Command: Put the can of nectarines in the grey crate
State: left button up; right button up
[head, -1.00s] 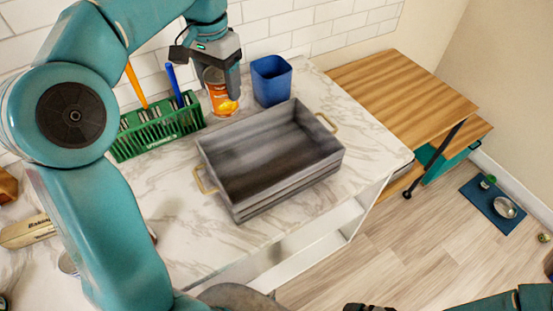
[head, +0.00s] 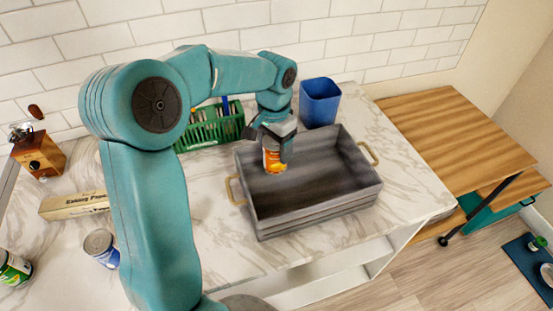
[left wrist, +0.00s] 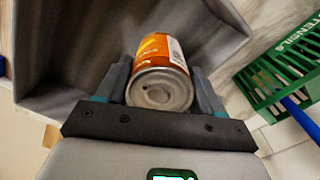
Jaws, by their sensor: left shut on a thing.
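The can of nectarines (head: 272,158), orange with a pale band, is held in my left gripper (head: 276,140). In the head view it shows over the left part of the grey crate (head: 318,210), near the crate's back left. In the left wrist view the can (left wrist: 160,75) lies between the two fingers of the left gripper (left wrist: 165,85), its metal end toward the camera. The crate's grey wall (left wrist: 60,45) shows behind it. The crate is open and its visible floor is empty. My right gripper is not in view.
A green utensil basket (head: 212,130) stands behind and left of the crate, also in the left wrist view (left wrist: 280,70). A blue cup (head: 319,102) is behind the crate. A baking paper box (head: 75,204) and other cans lie left. The crate has brass handles.

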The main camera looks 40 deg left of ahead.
aim_at(276, 161)
pick_arm(q)
notch_tip(276, 161, down, 5)
jog(key=shift+w+f, duration=0.1)
jog(key=shift+w, duration=0.05)
jog(key=shift+d, duration=0.1)
jog(key=shift+f, duration=0.1)
jog(key=o, duration=1)
